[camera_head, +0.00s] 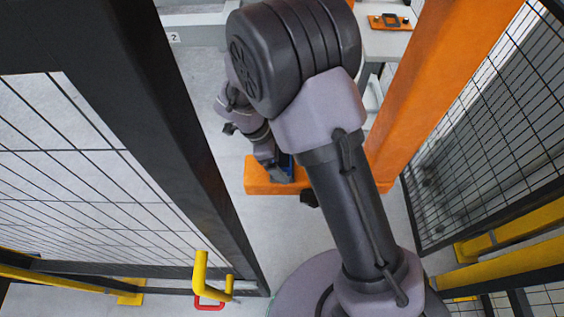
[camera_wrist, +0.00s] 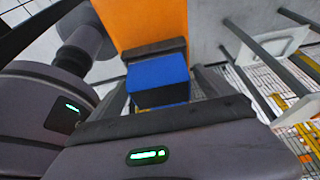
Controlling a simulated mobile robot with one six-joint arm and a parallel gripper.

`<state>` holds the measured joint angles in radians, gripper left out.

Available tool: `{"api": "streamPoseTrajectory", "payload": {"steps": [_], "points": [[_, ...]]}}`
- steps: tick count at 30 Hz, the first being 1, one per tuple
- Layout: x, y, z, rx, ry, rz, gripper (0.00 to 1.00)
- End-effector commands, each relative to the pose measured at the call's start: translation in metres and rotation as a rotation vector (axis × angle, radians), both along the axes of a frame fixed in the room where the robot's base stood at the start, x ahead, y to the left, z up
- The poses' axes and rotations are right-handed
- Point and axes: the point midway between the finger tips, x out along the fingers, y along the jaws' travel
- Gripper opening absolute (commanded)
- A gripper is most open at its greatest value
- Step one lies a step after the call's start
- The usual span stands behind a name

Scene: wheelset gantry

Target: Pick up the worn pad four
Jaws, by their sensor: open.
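A blue block (camera_wrist: 157,75), which I take to be the pad, shows in the middle of the wrist view. I see no number on it and cannot tell how worn it is. Its far side is against or close to a dark bar (camera_wrist: 153,48) in front of an orange surface. My gripper (camera_wrist: 160,95) is open, with dark finger parts at the left and right of the block; whether they touch it cannot be told. In the head view my gripper (camera_head: 274,170) is low by the orange foot, and only a sliver of blue (camera_head: 286,163) shows beside it.
An orange post (camera_head: 440,85) rises at the right, with an orange foot (camera_head: 262,188) on the floor. Mesh fences stand left (camera_head: 75,170) and right (camera_head: 490,130). A yellow handle (camera_head: 203,275) is at lower left. A table (camera_head: 385,45) with an orange tray (camera_head: 404,22) stands behind.

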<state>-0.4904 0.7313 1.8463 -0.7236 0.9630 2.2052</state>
Motion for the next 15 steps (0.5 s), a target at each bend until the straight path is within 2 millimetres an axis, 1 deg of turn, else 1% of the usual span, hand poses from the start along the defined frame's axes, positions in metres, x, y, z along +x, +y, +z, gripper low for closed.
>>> {"api": "streamPoseTrajectory", "payload": {"steps": [1,5,6,8,9,11,12,14,15], "points": [[0.0,0.0002,0.0004,0.0,0.0,0.0,0.93],[0.0,0.0002,0.0006,0.0,0.0,0.0,0.67],[0.0,0.0002,0.0006,0.0,0.0,0.0,0.59],[0.0,0.0002,0.0006,0.0,0.0,0.0,0.48],[0.0001,0.0002,0.0006,0.0,0.0,0.0,0.4],[0.0001,0.0003,0.0006,0.0,0.0,0.0,0.28],[0.0001,0.0003,0.0006,0.0,0.0,0.0,0.2],[0.0001,0.0003,0.0006,0.0,0.0,0.0,0.08],[0.0002,0.0003,0.0008,0.0,0.0,0.0,0.08]]}}
